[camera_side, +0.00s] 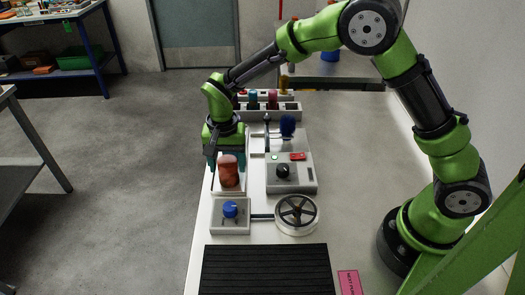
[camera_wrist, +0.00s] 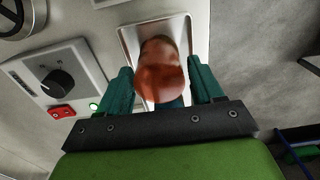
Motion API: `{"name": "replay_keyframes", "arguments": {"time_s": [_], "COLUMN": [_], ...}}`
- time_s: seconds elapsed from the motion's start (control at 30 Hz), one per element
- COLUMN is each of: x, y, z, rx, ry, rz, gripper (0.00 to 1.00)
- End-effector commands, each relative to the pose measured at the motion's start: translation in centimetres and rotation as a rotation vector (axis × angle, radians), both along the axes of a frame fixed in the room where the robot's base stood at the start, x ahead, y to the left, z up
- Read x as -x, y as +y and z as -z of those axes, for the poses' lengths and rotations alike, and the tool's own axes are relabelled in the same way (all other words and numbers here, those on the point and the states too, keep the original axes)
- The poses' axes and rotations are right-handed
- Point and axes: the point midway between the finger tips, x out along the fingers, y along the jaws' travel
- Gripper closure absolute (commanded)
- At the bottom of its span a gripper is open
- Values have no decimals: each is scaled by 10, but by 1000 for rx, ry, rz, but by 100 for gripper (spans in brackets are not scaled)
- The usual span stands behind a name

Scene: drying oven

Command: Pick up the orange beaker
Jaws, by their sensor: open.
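The orange beaker (camera_side: 228,172) is reddish-orange and stands upright on a pale tray (camera_side: 231,190) at the left edge of the bench. In the wrist view the beaker (camera_wrist: 160,75) sits between the two teal fingers of my gripper (camera_wrist: 163,85), with a visible gap on either side.
A grey control box (camera_side: 291,175) with a black knob stands right of the beaker. A blue-knobbed block (camera_side: 230,213) and a round wheel-like dish (camera_side: 297,214) are in front. A rack (camera_side: 268,109) of coloured items is behind.

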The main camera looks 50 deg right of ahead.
Motion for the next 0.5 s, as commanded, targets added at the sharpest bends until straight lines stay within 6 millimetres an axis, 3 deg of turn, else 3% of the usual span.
{"name": "replay_keyframes", "arguments": {"time_s": [0.2, 0.47, 0.5], "x": [1, 1, 1], "y": [0, 0, 0], "z": [29, 32, 32], "rx": [1, 0, 0], "ry": [2, 0, 0], "rz": [-1, -1, -1], "gripper": [34, 34, 39]}}
